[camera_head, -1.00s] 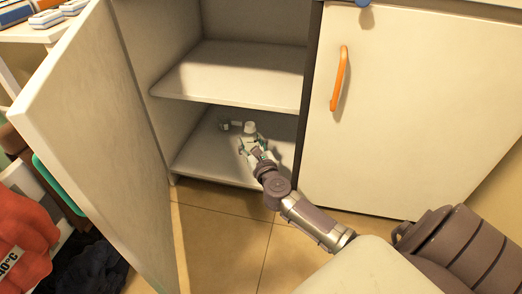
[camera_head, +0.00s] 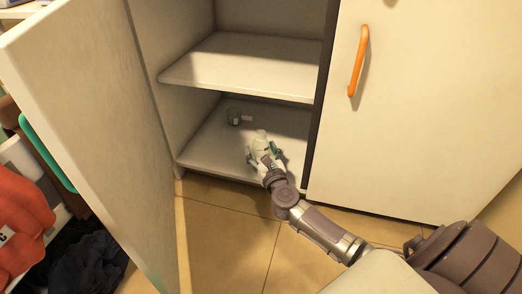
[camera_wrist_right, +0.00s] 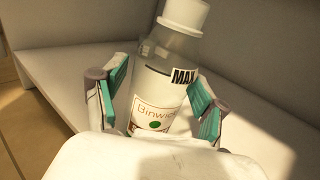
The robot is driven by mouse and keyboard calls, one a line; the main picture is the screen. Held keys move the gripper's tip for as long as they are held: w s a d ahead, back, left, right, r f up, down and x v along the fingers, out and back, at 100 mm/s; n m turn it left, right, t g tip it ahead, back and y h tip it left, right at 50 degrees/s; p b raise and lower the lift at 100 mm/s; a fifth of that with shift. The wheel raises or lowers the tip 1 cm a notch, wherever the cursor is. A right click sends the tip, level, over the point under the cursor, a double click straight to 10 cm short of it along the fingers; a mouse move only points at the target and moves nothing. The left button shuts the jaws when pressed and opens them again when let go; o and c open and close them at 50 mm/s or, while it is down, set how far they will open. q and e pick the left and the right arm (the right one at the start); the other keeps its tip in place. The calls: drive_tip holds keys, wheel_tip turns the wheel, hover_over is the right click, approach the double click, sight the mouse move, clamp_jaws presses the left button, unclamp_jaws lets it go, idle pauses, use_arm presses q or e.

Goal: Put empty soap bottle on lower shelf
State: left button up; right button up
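The soap bottle (camera_head: 261,138), clear with a white cap, is over the front part of the lower shelf (camera_head: 205,150). The right wrist view shows its "MAX" mark and "Binwic" label on the bottle (camera_wrist_right: 163,75). My right gripper (camera_head: 265,154) has its fingers on either side of the bottle. In the right wrist view the green pads of the gripper (camera_wrist_right: 160,88) stand apart around it, with a small gap on the left. The bottle's base is hidden behind my gripper. My left gripper is out of view.
The upper shelf (camera_head: 245,65) is empty. The open cabinet door (camera_head: 95,130) stands at the left and a closed door (camera_head: 420,115) at the right. Laundry (camera_head: 22,215) is at lower left.

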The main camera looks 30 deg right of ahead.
drive_tip(key=shift+r, duration=0.1)
drive_tip(key=shift+s+a+r, duration=0.1)
drive_tip(key=shift+s, duration=0.05)
drive_tip(key=p+v, duration=0.4)
drive_tip(key=v, duration=0.7)
drive_tip(key=shift+s, duration=0.3)
